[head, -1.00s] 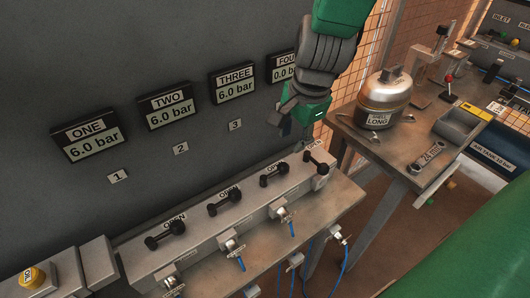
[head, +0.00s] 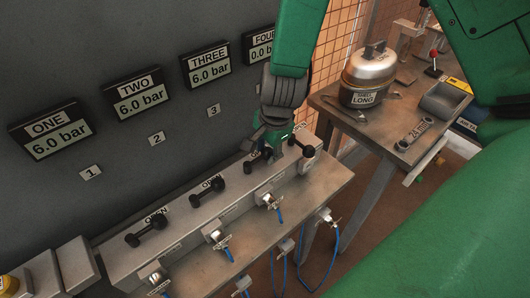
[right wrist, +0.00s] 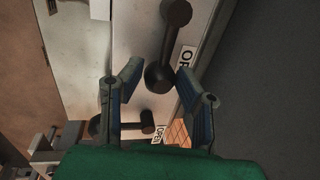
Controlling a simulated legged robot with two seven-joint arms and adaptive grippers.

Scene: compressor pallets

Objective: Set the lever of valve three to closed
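Valve three's black lever (head: 248,167) is on the manifold (head: 175,235), partly hidden by my right gripper (head: 270,150). It lies in line with levers one (head: 147,230) and two (head: 207,190), beside an OPEN label. In the right wrist view my right gripper (right wrist: 160,72) is open, with a finger either side of the near end of lever three (right wrist: 168,45); I cannot tell whether they touch. Lever four (head: 301,146) is turned across the others; it also shows in the right wrist view (right wrist: 130,126). Display three (head: 208,66) reads 6.0 bar. My left gripper is not in view.
Displays one (head: 50,132) and two (head: 138,94) read 6.0 bar; display four (head: 261,45) reads 0.0. Taps with blue hoses (head: 270,202) line the front. A bench (head: 365,135) at right holds a metal pot (head: 367,75) and wrench. Levers two and four stand close beside.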

